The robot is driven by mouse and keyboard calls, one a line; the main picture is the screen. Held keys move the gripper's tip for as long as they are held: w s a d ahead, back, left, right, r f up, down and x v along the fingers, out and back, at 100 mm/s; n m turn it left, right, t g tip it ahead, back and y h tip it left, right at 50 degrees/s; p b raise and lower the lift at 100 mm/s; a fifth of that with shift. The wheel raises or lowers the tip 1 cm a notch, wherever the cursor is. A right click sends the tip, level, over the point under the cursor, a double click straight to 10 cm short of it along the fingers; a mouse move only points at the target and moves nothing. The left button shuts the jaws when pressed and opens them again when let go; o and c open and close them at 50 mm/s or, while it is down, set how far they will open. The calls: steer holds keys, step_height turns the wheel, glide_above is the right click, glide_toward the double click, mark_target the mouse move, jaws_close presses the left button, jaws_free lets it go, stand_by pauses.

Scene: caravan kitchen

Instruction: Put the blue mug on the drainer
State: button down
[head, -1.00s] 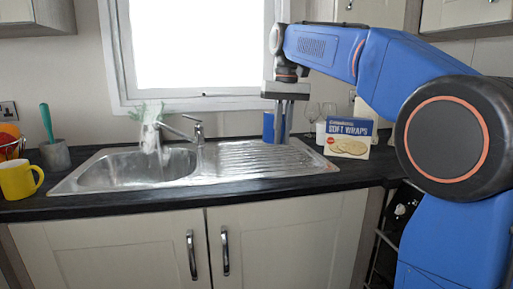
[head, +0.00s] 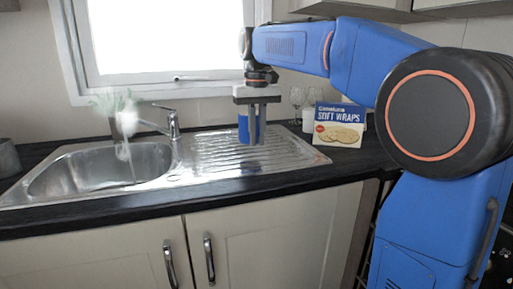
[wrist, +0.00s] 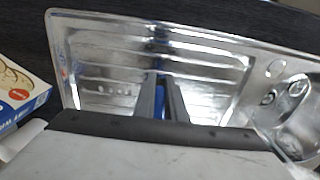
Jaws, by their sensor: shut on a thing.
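The blue mug (head: 243,129) is upright between the fingers of my gripper (head: 252,142) in the head view. My gripper points down and is shut on it, and the fingers hide part of the mug. A blue strip of the mug (wrist: 160,91) shows between the fingers in the wrist view. The drainer (head: 209,157) is the ridged steel area right of the sink bowl, and it also shows in the wrist view (wrist: 110,62). The mug is over the drainer; I cannot tell whether its base touches.
A soft wraps box (head: 339,126) stands right of the drainer, with wine glasses (head: 297,98) behind it. The tap (head: 172,123) and sink bowl (head: 100,170) are to the left. A plant (head: 116,105) stands by the window. The rest of the drainer looks clear.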

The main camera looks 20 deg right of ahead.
steer(key=shift+f, duration=1.9)
steer(key=c, duration=1.8)
jaws_free()
steer(key=shift+f, duration=0.1)
step_height(320, 180, up, 12)
steer(key=shift+r, duration=0.1)
steer(key=shift+s, duration=0.1)
